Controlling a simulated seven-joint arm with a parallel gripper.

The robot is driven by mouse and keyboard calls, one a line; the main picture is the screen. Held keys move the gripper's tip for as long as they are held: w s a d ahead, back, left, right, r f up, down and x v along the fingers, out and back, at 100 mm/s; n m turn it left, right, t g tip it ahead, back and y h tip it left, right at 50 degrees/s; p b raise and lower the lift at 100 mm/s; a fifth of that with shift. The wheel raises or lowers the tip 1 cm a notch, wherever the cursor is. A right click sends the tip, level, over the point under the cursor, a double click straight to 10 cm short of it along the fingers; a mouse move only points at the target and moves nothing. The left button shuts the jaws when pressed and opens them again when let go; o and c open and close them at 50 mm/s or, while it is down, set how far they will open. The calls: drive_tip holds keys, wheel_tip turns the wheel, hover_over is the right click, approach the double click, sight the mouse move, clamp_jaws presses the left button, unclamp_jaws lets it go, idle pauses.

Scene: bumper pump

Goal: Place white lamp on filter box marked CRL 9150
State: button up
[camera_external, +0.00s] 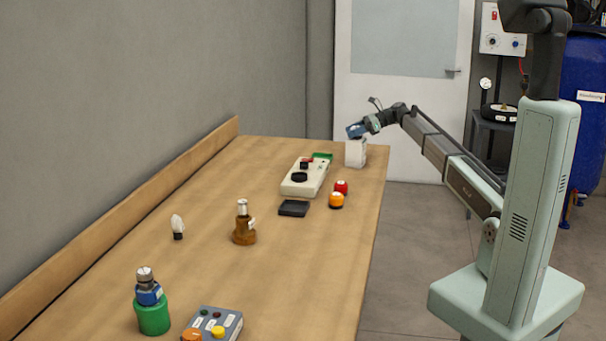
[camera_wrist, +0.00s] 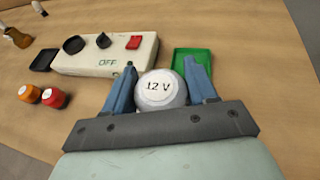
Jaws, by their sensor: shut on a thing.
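My gripper (camera_external: 356,131) is at the far right end of the bench. In the wrist view its blue fingers (camera_wrist: 160,72) are shut on a white round-topped thing marked "12 V" (camera_wrist: 160,91). In the external view a white block-like body (camera_external: 355,153) shows directly under the gripper, at or just above the bench top; contact is unclear. A small white bulb-shaped thing with a black base (camera_external: 178,227) stands upright at the left of the bench, apart from my gripper. No marking CRL 9150 is readable in either view.
A long cream switch box marked OFF (camera_external: 306,179) lies left of my gripper, between a green tray (camera_wrist: 187,58) and a black tray (camera_external: 293,208). Red (camera_external: 341,187) and orange (camera_external: 336,201) round things sit nearby. A brown silver-topped thing (camera_external: 244,228) and green cylinder (camera_external: 153,317) stand nearer.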

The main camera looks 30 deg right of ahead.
drive_tip(key=shift+f, duration=0.1)
drive_tip(key=o, duration=1.1)
drive_tip(key=shift+c, duration=0.2)
drive_tip(key=v, duration=1.2)
drive_tip(key=shift+r, duration=0.2)
